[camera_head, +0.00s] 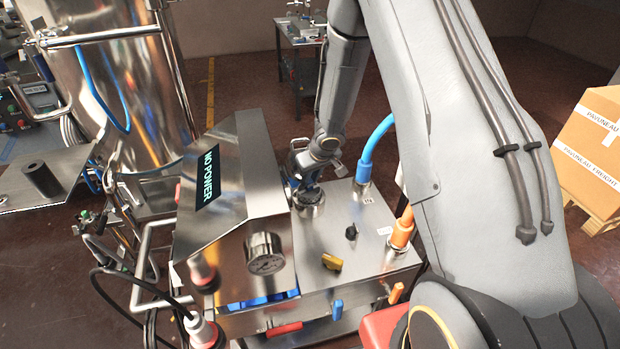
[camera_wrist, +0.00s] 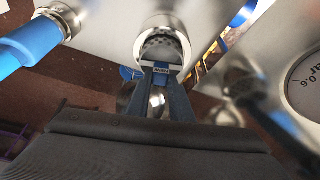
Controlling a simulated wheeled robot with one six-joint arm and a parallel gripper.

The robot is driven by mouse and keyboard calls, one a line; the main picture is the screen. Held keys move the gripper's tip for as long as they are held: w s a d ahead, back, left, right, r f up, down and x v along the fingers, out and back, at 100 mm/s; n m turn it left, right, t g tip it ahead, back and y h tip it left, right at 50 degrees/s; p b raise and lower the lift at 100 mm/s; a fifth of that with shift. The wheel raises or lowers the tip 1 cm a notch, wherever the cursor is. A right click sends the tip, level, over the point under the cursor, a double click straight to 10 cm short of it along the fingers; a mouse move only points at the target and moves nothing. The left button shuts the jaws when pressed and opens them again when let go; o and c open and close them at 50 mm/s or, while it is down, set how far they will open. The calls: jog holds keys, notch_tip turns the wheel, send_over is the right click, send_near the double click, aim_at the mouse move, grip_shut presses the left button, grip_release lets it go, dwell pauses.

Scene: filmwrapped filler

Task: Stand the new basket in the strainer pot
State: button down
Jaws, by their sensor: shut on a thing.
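My gripper (camera_wrist: 160,82) is shut on the new basket (camera_wrist: 164,46), at a small tag with dark lettering between the fingertips. The basket shows perforated metal inside a bright round rim. In the head view my gripper (camera_head: 306,183) is low over the steel strainer pot (camera_head: 318,232) on top of the machine. The basket is mostly hidden there by the gripper and wrist. It lines up with the pot's mouth, but I cannot tell how deep it sits or whether it touches the bottom.
A sloped panel reading "NO POWER" (camera_head: 208,178) and a pressure gauge (camera_head: 264,254) stand left of the pot. A blue hose (camera_head: 375,145) and an orange hose fitting (camera_head: 401,230) rise on the right.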

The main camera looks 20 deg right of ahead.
aim_at(311, 184)
jog(key=shift+f+b, duration=1.65)
jog(key=shift+b, duration=0.35)
jog(key=c, duration=1.5)
grip_release()
jog(key=shift+p+v, duration=2.1)
jog(key=shift+v, duration=1.85)
jog(key=shift+r, duration=0.1)
jog(key=s+d+r+m+h+b, duration=0.2)
jog(key=s+d+r+h+b, duration=0.1)
jog(key=s+r, duration=0.55)
jog(key=s+a+g, duration=0.1)
jog(key=s, duration=0.4)
jog(key=s+a+r+g+y+b, duration=0.1)
jog(key=s, duration=0.4)
jog(key=s+a+r+m+g+b, duration=0.1)
jog(key=s+a, duration=0.1)
jog(key=s, duration=0.3)
jog(key=shift+s+r+y, duration=0.15)
jog(key=shift+r+y, duration=0.05)
jog(key=shift+y, duration=0.2)
